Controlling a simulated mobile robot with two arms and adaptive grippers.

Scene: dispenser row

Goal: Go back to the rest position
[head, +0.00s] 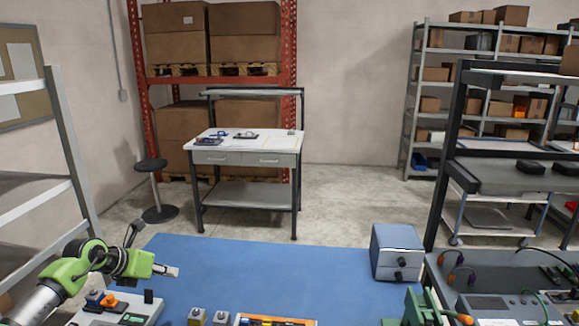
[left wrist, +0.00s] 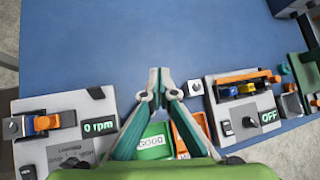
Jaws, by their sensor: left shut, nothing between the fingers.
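My left gripper (head: 172,271) is above the left part of the blue-topped bench (head: 300,262), with its arm coming in from the left. In the left wrist view my left gripper (left wrist: 160,78) has its fingertips together, with nothing between them. Below it is a green item with a white label (left wrist: 154,146) and an orange item (left wrist: 188,130), both partly hidden by the fingers. My right gripper is not in view.
A device with a "0 rpm" display (left wrist: 98,127) and one with an "OFF" display (left wrist: 268,117) flank the gripper. A blue-grey box with knobs (head: 397,252) stands at the bench's right. The bench middle is clear. A shelf (head: 75,160) stands left.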

